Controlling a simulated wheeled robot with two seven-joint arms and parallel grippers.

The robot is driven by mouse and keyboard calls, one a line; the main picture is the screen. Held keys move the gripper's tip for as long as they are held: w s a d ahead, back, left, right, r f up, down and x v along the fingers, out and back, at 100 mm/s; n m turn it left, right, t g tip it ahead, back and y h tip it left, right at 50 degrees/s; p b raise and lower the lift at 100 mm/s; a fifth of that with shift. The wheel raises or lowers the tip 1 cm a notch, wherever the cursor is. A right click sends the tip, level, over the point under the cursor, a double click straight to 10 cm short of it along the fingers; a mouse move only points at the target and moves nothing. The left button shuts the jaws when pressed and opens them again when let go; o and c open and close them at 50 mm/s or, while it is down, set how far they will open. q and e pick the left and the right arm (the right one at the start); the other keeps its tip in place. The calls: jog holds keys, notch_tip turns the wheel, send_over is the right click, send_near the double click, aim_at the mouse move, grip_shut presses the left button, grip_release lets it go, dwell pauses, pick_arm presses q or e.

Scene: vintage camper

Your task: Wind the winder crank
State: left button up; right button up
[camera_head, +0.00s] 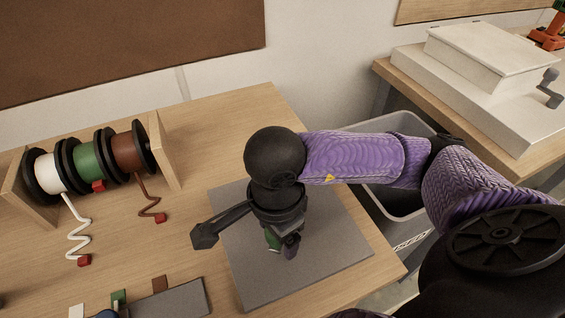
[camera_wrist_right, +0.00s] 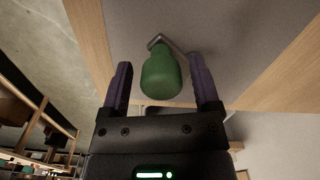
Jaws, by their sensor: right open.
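A green rounded handle on a thin grey metal arm, apparently the winder crank (camera_wrist_right: 161,78), shows in the right wrist view over a grey mat (camera_head: 241,285). My right gripper (camera_wrist_right: 158,66) is open, with one purple finger on each side of the green handle; a gap shows on both sides. In the head view my right gripper (camera_head: 282,246) points down over the mat, and only a small green patch of the handle (camera_head: 271,240) shows beside it. My wrist hides most of the winder. My left gripper is out of view.
A wooden spool rack (camera_head: 161,150) with white, green and brown spools stands at the left. A grey bin (camera_head: 402,213) is at the table's right edge. A white box (camera_head: 490,55) with a grey crank (camera_head: 549,88) is on another bench. Small coloured pieces lie at the front.

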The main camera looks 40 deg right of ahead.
notch_tip(320, 180, up, 5)
jog(key=p, duration=0.3)
jog(key=shift+r+p, duration=0.1)
jog(key=shift+p, duration=0.25)
